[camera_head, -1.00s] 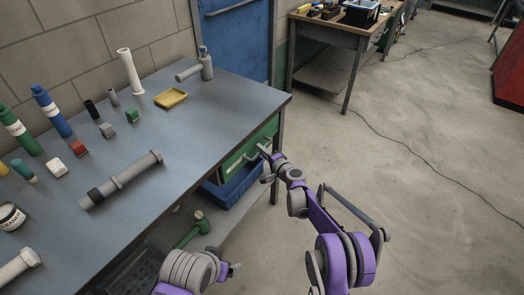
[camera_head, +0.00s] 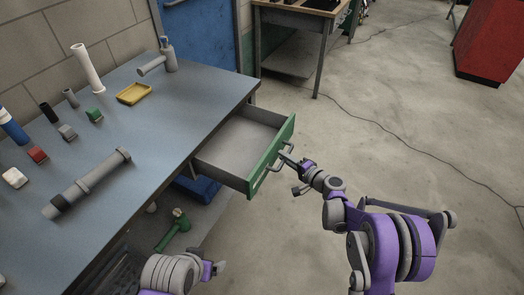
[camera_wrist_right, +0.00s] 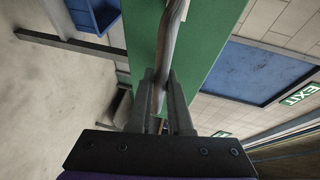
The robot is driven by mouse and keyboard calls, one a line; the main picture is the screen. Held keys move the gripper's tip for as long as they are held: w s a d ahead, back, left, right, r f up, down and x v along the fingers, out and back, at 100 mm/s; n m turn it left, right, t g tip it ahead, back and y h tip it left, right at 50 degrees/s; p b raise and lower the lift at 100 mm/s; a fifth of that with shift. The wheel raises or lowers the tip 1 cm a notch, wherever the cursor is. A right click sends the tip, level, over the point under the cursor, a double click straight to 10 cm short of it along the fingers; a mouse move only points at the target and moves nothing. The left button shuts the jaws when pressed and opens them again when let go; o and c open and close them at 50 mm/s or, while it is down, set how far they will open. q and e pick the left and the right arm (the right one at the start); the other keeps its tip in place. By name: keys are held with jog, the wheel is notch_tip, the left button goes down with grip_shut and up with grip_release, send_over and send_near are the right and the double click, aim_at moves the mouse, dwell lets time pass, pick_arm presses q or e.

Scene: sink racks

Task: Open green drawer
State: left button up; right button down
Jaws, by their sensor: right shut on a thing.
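The green drawer (camera_head: 262,172) stands pulled out from under the grey-blue workbench, and its empty grey inside shows. Its front is green with a grey bar handle (camera_head: 279,162). My right gripper (camera_head: 287,161) is at the handle, outside the front. In the right wrist view the handle (camera_wrist_right: 171,45) runs down between the two fingers (camera_wrist_right: 165,100), which are closed on it against the green front (camera_wrist_right: 205,45). My left gripper (camera_head: 217,268) is low at the bottom of the head view, apart from the drawer; its fingers are too unclear to judge.
The workbench (camera_head: 150,135) carries a grey pipe (camera_head: 88,184), a yellow tray (camera_head: 134,93), a white pipe and small blocks. A blue bin (camera_head: 197,188) and a green-handled tool (camera_head: 173,232) are below. The floor right of the drawer is open.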

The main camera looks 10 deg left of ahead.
jog(key=s+d+b, duration=0.1)
jog(key=s+d, duration=0.2)
jog(key=d, duration=0.7)
jog(key=shift+s, duration=0.35)
jog(key=c, duration=0.8)
grip_release()
jog(key=shift+c, duration=0.2)
jog(key=v, duration=1)
jog(key=shift+s+d, duration=0.25)
jog(key=shift+r, duration=0.1)
